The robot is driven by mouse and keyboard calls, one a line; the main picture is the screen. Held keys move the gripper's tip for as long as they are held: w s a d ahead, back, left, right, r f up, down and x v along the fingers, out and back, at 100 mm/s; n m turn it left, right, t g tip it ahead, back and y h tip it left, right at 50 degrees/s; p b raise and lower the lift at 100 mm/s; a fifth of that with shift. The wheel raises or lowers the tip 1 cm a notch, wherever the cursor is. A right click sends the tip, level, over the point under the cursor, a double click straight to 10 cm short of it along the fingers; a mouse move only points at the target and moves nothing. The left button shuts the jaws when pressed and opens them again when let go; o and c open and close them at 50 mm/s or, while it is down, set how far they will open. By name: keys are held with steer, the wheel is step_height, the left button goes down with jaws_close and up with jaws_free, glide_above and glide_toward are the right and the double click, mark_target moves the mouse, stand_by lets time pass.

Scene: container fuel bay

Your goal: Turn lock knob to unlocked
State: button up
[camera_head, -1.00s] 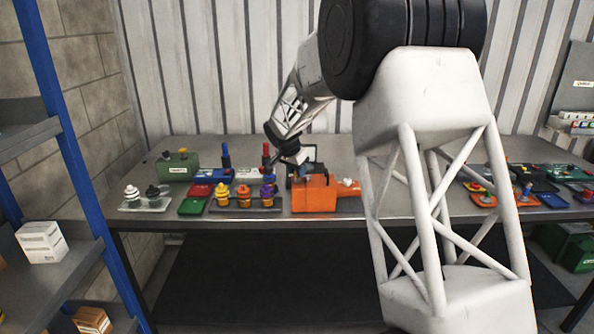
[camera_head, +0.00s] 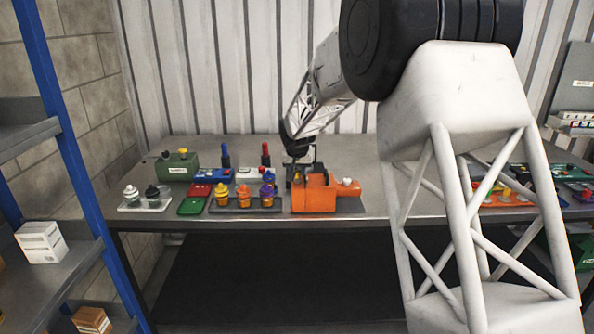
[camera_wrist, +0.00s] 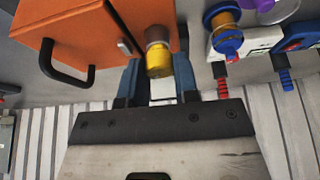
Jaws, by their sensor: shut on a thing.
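The orange box (camera_head: 314,200) stands on the bench near the middle in the head view. In the wrist view the orange box (camera_wrist: 95,35) fills the upper left, with a black handle on its side. The lock knob (camera_wrist: 158,62), a short yellow cylinder with a grey collar, is at the box's right edge in the wrist view. My gripper (camera_head: 298,163) points down at the back left of the box. In the wrist view the blue fingers of my gripper (camera_wrist: 160,80) are on either side of the knob, shut on it. The knob's lock marking cannot be made out.
A green box (camera_head: 177,167) is at the back left. A blue-posted shelf (camera_head: 62,130) stands far left.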

steer(key=n+y, duration=0.1)
steer(key=n, duration=0.3)
steer(key=shift+d+n+y, duration=0.15)
steer(key=shift+n+y, duration=0.15)
steer(key=shift+y, duration=0.1)
steer(key=shift+n+g+y, duration=0.6)
steer(key=shift+n+y, duration=0.2)
steer(key=shift+n, duration=1.7)
steer(key=o, duration=0.9)
steer(key=shift+r, duration=0.15)
steer(key=shift+v, duration=3.75)
steer(key=shift+d+r, duration=0.1)
